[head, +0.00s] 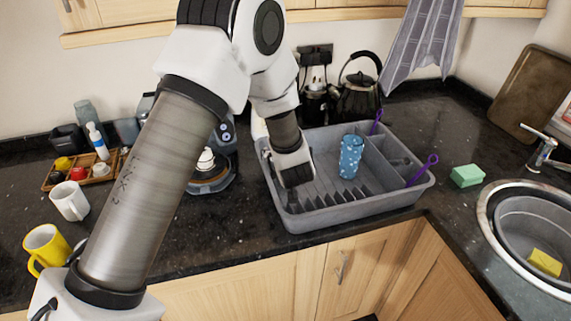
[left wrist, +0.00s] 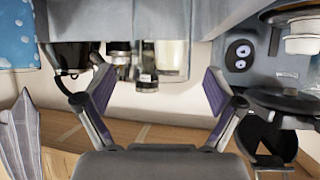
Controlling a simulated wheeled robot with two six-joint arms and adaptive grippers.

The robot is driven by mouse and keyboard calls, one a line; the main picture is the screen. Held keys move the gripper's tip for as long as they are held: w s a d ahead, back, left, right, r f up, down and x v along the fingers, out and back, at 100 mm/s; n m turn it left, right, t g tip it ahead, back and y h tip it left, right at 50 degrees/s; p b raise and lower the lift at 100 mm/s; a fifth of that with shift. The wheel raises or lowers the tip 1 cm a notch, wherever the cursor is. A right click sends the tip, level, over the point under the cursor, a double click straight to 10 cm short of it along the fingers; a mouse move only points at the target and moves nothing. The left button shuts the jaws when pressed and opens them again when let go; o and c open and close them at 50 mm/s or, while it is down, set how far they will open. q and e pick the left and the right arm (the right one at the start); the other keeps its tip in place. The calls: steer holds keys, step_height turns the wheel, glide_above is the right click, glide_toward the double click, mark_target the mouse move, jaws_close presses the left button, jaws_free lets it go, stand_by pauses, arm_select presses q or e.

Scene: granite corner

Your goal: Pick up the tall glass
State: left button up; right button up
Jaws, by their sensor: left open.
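The tall glass (head: 350,158) is blue with pale spots and stands upright in the grey dish rack (head: 330,217). In the left wrist view, which is upside down, part of the blue spotted glass (left wrist: 16,38) shows at the upper left edge. My left gripper (head: 297,176) is over the left part of the rack, to the left of the glass and apart from it. In the left wrist view my left gripper (left wrist: 159,88) is open, with nothing between its purple-padded fingers. My right gripper is not in view.
Purple-handled utensils (head: 424,168) stand in the rack's right side. A black kettle (head: 357,97) is behind the rack. A green sponge (head: 467,176) and the sink (head: 500,215) are to the right. A white mug (head: 69,201) and yellow mug (head: 46,248) stand at left.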

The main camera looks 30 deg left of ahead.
arm_select(q)
steer(key=shift+x, duration=1.15)
steer(key=shift+s+d+r, duration=0.1)
steer(key=shift+s+d, duration=0.05)
steer(key=shift+s, duration=0.05)
steer(key=shift+c, duration=1)
steer(key=shift+d+r, duration=0.1)
steer(key=c, duration=0.5)
jaws_close()
